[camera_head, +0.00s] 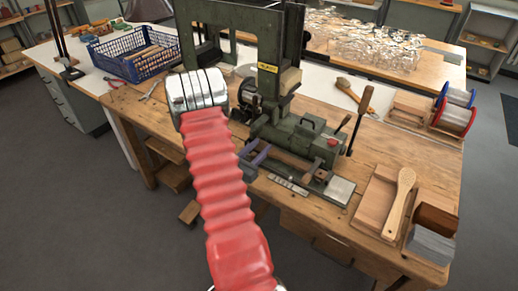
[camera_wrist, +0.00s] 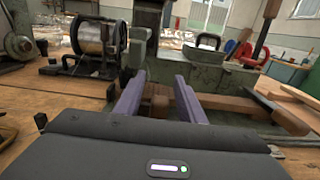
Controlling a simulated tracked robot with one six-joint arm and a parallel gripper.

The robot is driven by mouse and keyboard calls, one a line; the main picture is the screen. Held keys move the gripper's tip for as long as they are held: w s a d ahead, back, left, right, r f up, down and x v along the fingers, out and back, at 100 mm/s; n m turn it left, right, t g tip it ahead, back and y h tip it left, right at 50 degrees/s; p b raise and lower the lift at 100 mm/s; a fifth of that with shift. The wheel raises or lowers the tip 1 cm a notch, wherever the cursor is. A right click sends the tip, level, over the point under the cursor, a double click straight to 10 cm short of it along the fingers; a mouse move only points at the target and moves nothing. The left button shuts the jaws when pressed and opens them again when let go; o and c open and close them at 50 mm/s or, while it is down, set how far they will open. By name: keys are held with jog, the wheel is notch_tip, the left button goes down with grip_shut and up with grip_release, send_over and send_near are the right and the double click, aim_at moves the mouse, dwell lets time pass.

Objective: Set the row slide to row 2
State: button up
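The green tufting machine (camera_head: 300,140) stands on the wooden bench. At its front base is a slide area with a small brown wooden block (camera_head: 308,178) and a marked metal strip (camera_head: 288,185). Which row the slide stands at is too small to read. My gripper (camera_wrist: 161,80) shows two purple fingers spread apart in the wrist view, pointing at the machine's base. A brown block (camera_wrist: 157,100) shows between and beyond the fingers; I cannot tell whether they touch it. In the camera_head view my gripper (camera_head: 257,155) is low at the left front of the machine.
An upright lever (camera_head: 357,120) and a metal plate (camera_head: 340,190) are at the machine's right. A wooden brush (camera_head: 400,205) lies on a tray at the right. A wire spool (camera_wrist: 90,38) stands left of my fingers. A blue crate (camera_head: 135,52) is at the back left.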

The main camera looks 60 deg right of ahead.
jog(key=w+a, duration=0.2)
jog(key=a, duration=1.1)
jog(key=shift+a, duration=0.25)
jog(key=shift+f, duration=0.1)
